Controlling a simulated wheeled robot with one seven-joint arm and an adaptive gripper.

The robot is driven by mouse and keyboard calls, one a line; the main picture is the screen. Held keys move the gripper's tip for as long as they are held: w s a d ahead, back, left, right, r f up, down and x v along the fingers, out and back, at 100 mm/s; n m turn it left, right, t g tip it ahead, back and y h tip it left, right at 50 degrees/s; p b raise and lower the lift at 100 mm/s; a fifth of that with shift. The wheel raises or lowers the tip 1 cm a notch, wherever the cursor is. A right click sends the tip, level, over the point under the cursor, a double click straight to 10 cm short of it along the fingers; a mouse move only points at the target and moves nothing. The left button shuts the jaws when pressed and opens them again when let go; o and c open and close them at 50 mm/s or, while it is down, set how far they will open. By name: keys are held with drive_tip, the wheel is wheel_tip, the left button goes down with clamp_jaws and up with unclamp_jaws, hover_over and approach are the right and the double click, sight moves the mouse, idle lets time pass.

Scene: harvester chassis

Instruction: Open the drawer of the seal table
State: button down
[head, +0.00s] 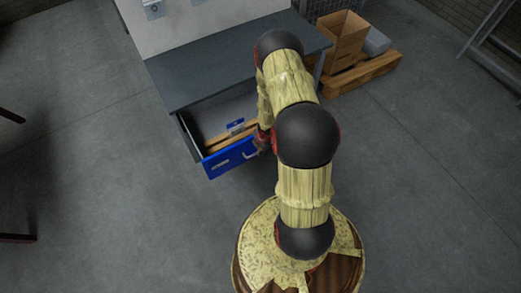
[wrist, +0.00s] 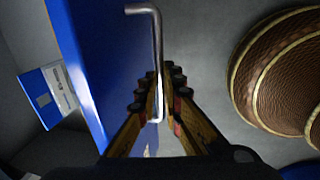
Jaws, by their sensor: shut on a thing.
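The seal table (head: 190,75) has a dark grey top and stands at the upper middle of the head view. Its drawer, with a blue front (head: 228,160), is pulled out, and its inside shows. In the wrist view the blue front (wrist: 88,60) runs down the left side. A silver bar handle (wrist: 158,45) stands out from it. My gripper (wrist: 160,85) is shut on the handle, with a finger on each side of the bar. In the head view my gripper (head: 262,142) is at the right end of the drawer front, partly hidden by my arm.
A small blue and white box (head: 236,126) lies in the drawer; it also shows in the wrist view (wrist: 46,92). A wooden pallet (head: 365,72) with an open cardboard box (head: 343,38) stands right of the table. The floor in front of the drawer and to its left is clear.

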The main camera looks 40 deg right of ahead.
drive_tip(key=c, duration=2)
unclamp_jaws()
drive_tip(key=shift+o, duration=0.4)
wheel_tip(320, 180, up, 12)
drive_tip(key=s, duration=0.2)
drive_tip(key=shift+a+f, duration=0.15)
drive_tip(key=shift+a, duration=0.1)
drive_tip(key=shift+s, duration=0.1)
